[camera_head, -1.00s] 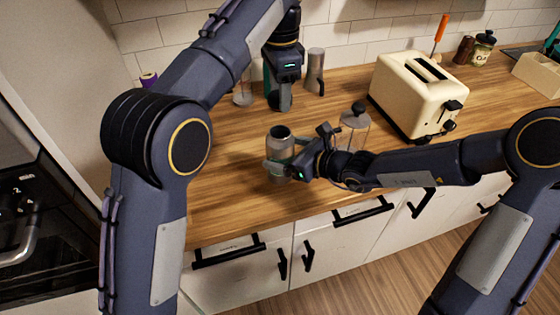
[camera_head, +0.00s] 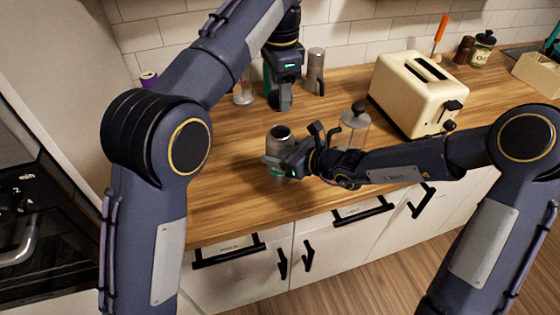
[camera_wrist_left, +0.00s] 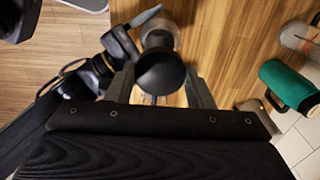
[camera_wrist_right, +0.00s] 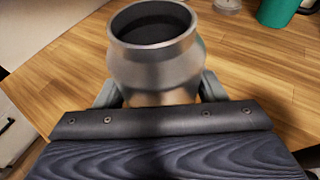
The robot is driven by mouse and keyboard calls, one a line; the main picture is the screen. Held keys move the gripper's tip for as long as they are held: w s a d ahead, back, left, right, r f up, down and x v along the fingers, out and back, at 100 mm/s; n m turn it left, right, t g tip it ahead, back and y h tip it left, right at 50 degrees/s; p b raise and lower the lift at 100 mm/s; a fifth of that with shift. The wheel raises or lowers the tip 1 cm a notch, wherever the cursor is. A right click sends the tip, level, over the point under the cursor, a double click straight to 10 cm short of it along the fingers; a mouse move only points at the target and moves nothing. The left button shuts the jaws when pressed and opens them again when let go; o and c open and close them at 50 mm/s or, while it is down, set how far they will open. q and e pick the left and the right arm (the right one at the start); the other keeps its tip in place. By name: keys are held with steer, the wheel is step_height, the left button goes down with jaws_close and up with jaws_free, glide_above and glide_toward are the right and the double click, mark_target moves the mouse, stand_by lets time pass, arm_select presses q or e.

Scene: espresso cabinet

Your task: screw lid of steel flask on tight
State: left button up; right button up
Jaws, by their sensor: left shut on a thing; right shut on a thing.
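The steel flask (camera_head: 279,138) stands upright near the counter's front edge. Its open, dark mouth faces up in the right wrist view (camera_wrist_right: 155,62). My right gripper (camera_head: 274,164) is shut around the flask's body from the right. My left gripper (camera_head: 281,103) is above and behind the flask in the head view, pointing down. It is shut on the round black lid (camera_wrist_left: 161,72), seen between its fingers in the left wrist view.
A glass jar with a dark knob (camera_head: 355,125) stands close to my right wrist. The cream toaster (camera_head: 415,98) is to the right. The counter left of the flask is clear.

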steer(key=shift+c, duration=0.9)
arm_select(q)
glide_above(280, 136)
steer(key=shift+f, duration=2.5)
steer(key=shift+f, duration=0.9)
steer(key=shift+f, duration=0.5)
